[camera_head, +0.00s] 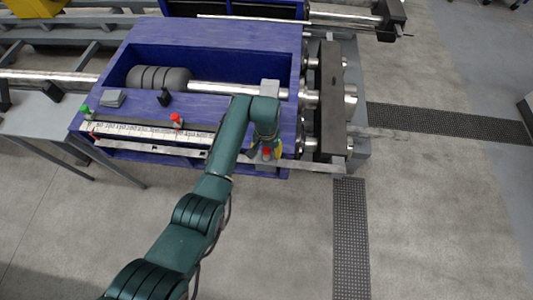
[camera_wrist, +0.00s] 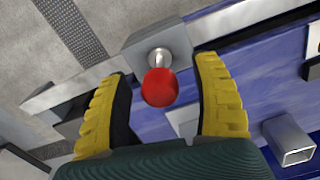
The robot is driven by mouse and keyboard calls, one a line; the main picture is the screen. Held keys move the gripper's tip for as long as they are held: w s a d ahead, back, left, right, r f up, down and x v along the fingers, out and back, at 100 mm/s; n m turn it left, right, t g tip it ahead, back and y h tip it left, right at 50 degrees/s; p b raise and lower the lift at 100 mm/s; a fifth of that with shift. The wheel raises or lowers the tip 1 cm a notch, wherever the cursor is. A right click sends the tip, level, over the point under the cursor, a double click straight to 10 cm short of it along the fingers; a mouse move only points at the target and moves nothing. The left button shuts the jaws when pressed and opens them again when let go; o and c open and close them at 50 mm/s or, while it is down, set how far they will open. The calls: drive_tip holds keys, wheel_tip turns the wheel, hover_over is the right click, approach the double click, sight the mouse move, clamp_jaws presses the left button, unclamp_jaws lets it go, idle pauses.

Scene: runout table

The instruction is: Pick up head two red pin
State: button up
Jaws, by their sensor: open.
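A red-headed pin (camera_wrist: 160,88) with a short metal shank stands in a grey block (camera_wrist: 158,42) on the blue frame, seen from above in the wrist view. My gripper (camera_wrist: 163,66) is open, with one yellow-padded finger on each side of the red head. Gaps show between the head and both fingers, so it is not gripped. In the head view the red pin (camera_head: 266,152) shows small beside my gripper (camera_head: 262,153), at the frame's front right. A second red pin (camera_head: 176,118) sits farther left near the scale. No label shows which head is number two.
The blue runout table (camera_head: 225,40) holds a dark ribbed roll (camera_head: 160,77) on a steel bar. A green-topped part (camera_head: 84,109) is at the left end of the white scale (camera_head: 150,132). An open-ended metal tube (camera_wrist: 290,140) lies right of my gripper.

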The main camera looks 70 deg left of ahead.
clamp_jaws()
wheel_tip(320, 180, up, 10)
drive_tip(key=shift+f+p, duration=0.1)
drive_tip(key=shift+p, duration=0.85)
drive_tip(key=shift+r+p, duration=0.55)
drive_tip(key=shift+p, duration=0.1)
drive_tip(key=shift+f, duration=0.15)
